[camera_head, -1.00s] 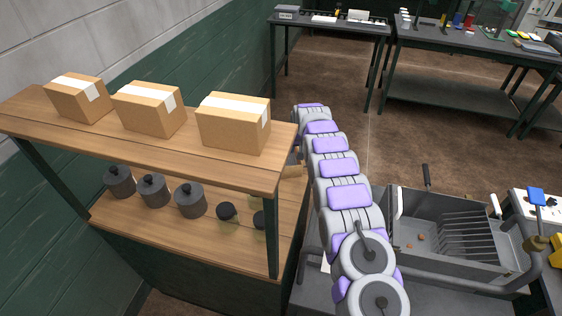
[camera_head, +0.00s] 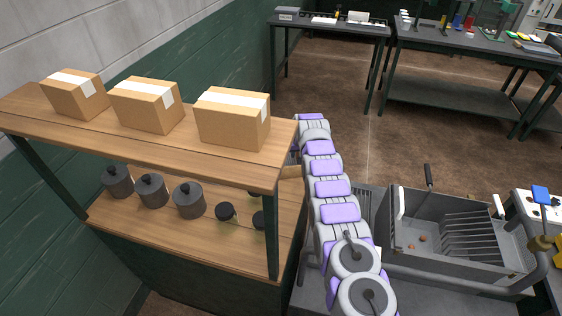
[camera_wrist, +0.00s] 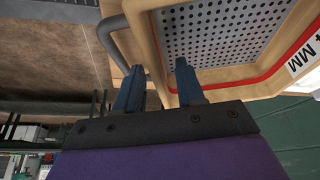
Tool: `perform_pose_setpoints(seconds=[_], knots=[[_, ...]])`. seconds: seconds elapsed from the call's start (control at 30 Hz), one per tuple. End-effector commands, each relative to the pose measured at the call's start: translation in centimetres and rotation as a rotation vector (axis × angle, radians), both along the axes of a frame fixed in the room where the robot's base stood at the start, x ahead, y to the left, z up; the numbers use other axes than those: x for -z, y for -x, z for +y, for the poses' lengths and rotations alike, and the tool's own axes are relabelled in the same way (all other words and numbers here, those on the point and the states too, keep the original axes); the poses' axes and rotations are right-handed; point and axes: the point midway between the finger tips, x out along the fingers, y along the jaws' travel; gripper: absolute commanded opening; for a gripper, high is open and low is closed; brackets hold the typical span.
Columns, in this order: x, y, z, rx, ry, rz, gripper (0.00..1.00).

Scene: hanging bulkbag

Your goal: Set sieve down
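The sieve has a grey perforated plate (camera_wrist: 225,32), a tan wooden frame (camera_wrist: 262,84), a red line along its inner edge and a label ending in "MM". My gripper (camera_wrist: 162,78) has its two dark blue fingers apart, with the corner of the sieve's frame between them. It appears shut on the frame, though the contact itself is not clear. In the head view a pale wooden piece, likely the sieve (camera_head: 291,172), shows beside the shelf's right post. My arm hides the gripper there.
A wooden two-level shelf (camera_head: 150,152) stands left with several boxes (camera_head: 147,108) above and dark weights (camera_head: 188,201) below. A grey bin (camera_head: 412,268) stands right of my arm. Benches (camera_head: 330,28) line the back. Brown floor lies open between.

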Motion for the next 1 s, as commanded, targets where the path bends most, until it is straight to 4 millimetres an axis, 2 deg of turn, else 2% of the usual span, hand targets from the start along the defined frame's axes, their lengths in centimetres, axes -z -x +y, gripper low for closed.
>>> perform_pose_setpoints(seconds=[0.93, 1.0], knots=[[0.54, 0.03, -0.03, 0.001, 0.000, 0.001, 0.38], [0.54, 0.03, -0.03, 0.000, 0.000, 0.001, 0.32]])
